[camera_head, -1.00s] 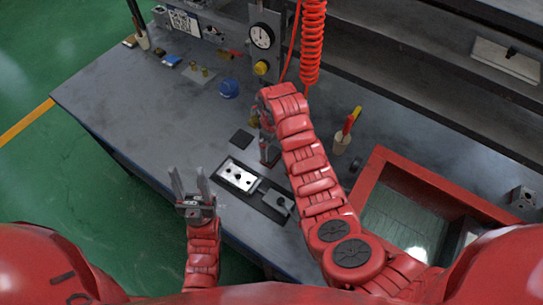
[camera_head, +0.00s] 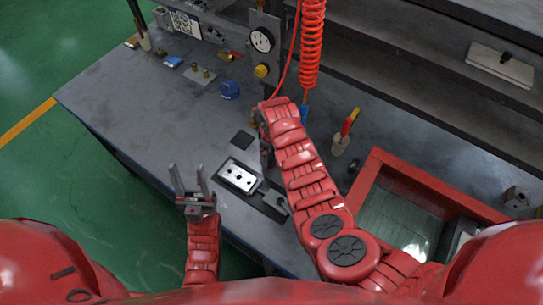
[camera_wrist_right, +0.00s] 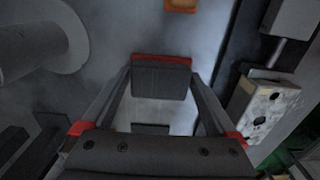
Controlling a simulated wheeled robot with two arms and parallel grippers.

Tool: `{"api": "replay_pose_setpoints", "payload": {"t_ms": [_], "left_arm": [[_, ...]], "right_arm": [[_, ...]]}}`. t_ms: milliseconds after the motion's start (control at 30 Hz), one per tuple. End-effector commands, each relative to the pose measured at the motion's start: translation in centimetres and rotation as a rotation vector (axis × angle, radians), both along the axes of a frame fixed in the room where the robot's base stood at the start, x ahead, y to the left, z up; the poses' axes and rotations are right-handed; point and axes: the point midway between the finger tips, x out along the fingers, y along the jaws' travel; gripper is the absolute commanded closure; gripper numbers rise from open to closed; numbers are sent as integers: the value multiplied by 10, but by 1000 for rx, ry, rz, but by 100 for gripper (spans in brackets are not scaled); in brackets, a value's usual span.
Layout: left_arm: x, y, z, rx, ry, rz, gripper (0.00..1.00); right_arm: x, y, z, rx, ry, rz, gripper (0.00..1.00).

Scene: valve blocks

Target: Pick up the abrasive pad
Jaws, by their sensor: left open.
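The abrasive pad (camera_wrist_right: 160,80), a dark grey block with a red far edge, is between my right fingertips in the right wrist view. My right gripper (camera_wrist_right: 160,76) is shut on it, with a finger against each side. In the head view the right gripper (camera_head: 267,157) points down over the bench beside the valve block, mostly hidden by my forearm; the pad cannot be made out there. My left gripper (camera_head: 189,180) is open and empty, fingers up, in front of the bench edge.
The silver valve block (camera_head: 238,176) sits in a dark fixture near the front edge. A dark square (camera_head: 242,139) lies behind it. A blue round item (camera_head: 229,90) and a gauge stand (camera_head: 262,40) are farther back. A red-rimmed tray (camera_head: 378,160) is at right.

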Motion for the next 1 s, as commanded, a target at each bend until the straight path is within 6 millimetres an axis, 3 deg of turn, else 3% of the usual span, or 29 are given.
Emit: {"api": "replay_pose_setpoints", "payload": {"t_ms": [33,133,567,767,1000], "left_arm": [[0,0,0,0,0,0,50],[0,0,0,0,0,0,50],[0,0,-3,0,0,0,50],[0,0,-12,0,0,0,50],[0,0,-31,0,0,0,50]], "right_arm": [[0,0,0,0,0,0,45],[0,0,0,0,0,0,62],[2,0,6,1,-3,1,63],[2,0,25,2,-9,0,63],[2,1,66,3,-7,0,63]]}}
